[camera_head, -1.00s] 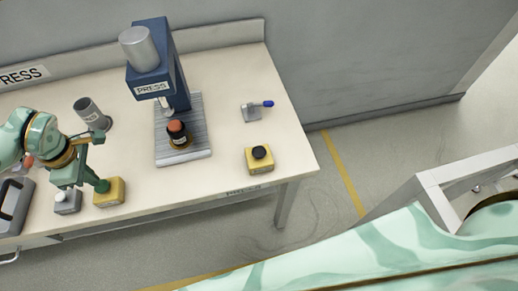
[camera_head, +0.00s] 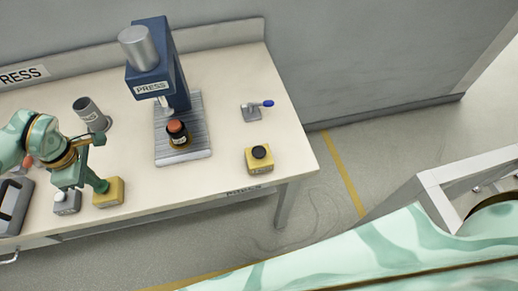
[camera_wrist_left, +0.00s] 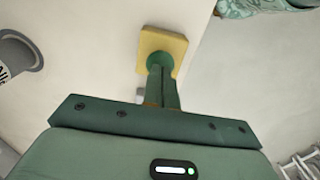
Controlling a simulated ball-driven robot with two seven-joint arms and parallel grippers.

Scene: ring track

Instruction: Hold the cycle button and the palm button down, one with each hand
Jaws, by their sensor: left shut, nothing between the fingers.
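A yellow box (camera_head: 111,197) with a round green button stands at the table's front left. My left gripper (camera_head: 100,184) is shut and empty, pointing at this box. In the left wrist view its fingertips (camera_wrist_left: 162,72) meet the green button (camera_wrist_left: 160,58), apparently touching it; I cannot tell how far the button is pressed. A second yellow box (camera_head: 263,163) with a black round button (camera_head: 260,152) stands near the table's right end, with no gripper at it. I cannot read which box is the cycle button and which the palm button. My right gripper is out of view.
A blue press (camera_head: 159,62) stands on a grey ribbed plate (camera_head: 196,128), with a dark, orange-topped piece (camera_head: 178,134) below. The tabletop between the yellow boxes' front edges is clear.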

